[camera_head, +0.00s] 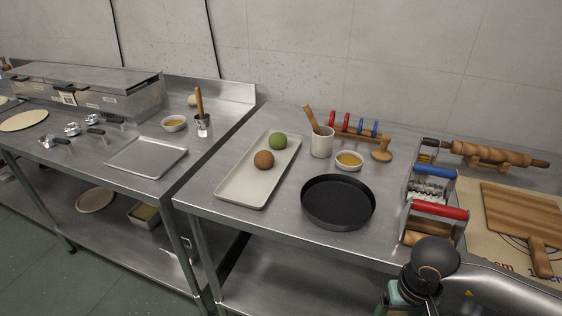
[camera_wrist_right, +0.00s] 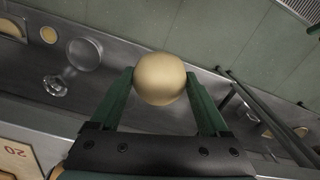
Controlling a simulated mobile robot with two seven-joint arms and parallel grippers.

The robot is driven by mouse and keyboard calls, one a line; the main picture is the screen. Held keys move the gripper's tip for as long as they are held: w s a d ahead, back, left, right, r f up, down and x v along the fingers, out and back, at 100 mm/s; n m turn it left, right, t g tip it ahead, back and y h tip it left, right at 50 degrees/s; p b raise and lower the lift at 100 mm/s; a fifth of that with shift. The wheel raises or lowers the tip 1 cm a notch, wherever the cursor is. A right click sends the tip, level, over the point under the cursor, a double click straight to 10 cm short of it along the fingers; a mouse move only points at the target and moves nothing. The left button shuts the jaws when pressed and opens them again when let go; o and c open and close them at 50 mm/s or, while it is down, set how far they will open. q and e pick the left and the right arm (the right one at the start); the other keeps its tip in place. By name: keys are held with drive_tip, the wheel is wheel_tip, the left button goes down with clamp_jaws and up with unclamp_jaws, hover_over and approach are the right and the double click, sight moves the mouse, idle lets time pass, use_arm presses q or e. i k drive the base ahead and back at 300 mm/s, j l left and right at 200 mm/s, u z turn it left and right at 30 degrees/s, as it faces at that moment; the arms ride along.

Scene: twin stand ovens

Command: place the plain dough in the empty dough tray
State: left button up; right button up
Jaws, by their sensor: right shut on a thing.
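The plain dough, a smooth beige ball (camera_wrist_right: 160,79), is held between the green fingers of my right gripper (camera_wrist_right: 160,85) in the right wrist view. In the head view my right wrist and green gripper body (camera_head: 402,297) are at the lower right, by the table's front edge; the fingertips and the ball are hidden there. A long cream tray (camera_head: 232,191) on the right table holds a green ball (camera_head: 278,140) and a brown ball (camera_head: 264,159). An empty shallow metal tray (camera_head: 148,157) lies on the left table. My left gripper is out of view.
A black round pan (camera_head: 338,202) stands between the cream tray and my right arm. A utensil crock (camera_head: 321,141) and a small bowl (camera_head: 349,160) stand behind it. Red- and blue-handled tools (camera_head: 437,210) and a wooden board (camera_head: 518,215) are at the right. A gap separates the tables.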

sight(248, 189)
drive_tip(key=i+j, duration=0.1)
drive_tip(key=j, duration=0.35)
drive_tip(key=i+j, duration=0.1)
drive_tip(key=j, duration=0.4)
drive_tip(key=i+j, duration=0.15)
drive_tip(key=j, duration=0.3)
